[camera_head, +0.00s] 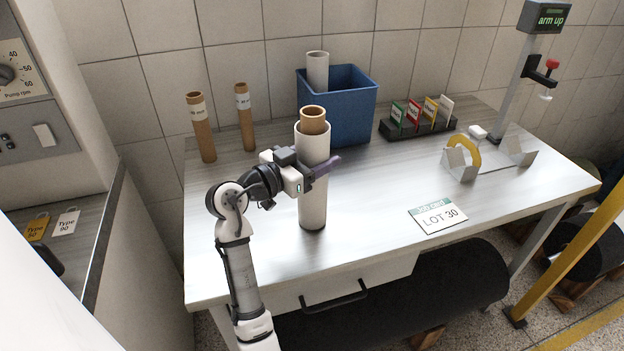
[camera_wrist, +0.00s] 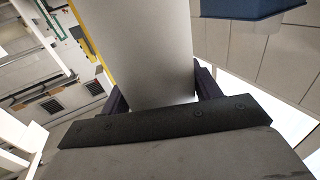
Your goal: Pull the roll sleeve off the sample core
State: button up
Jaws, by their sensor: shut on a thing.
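The roll sleeve (camera_head: 313,208) is a pale grey-white tube standing upright near the front left of the table. The sample core (camera_head: 313,114) is a brown cardboard tube whose top end shows above the sleeve's upper rim; the rest of it is hidden inside. My gripper (camera_head: 316,171) comes from the left and is shut around the sleeve's middle. In the wrist view the sleeve (camera_wrist: 150,50) fills the space between my dark fingers. The sleeve's lower end appears to be at the tabletop; I cannot tell whether it is lifted at all.
A blue bin (camera_head: 352,108) with a pale tube (camera_head: 317,72) in it stands close behind. Brown tubes (camera_head: 202,130) stand at the back left. A card rack (camera_head: 418,127), a lot card (camera_head: 438,217) and a yellow ring in a holder (camera_head: 462,155) are to the right.

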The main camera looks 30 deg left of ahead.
jog(key=shift+r+p, duration=1.3)
jog(key=shift+r, duration=1.95)
notch_tip(320, 180, up, 7)
jog(key=p, duration=0.3)
notch_tip(320, 180, up, 7)
jog(key=p, duration=0.1)
send_over(305, 133)
jog(key=w, duration=0.3)
jog(key=shift+w+d, duration=0.1)
jog(key=shift+d, duration=0.15)
notch_tip(305, 133, up, 7)
dwell(1.4)
dwell(0.3)
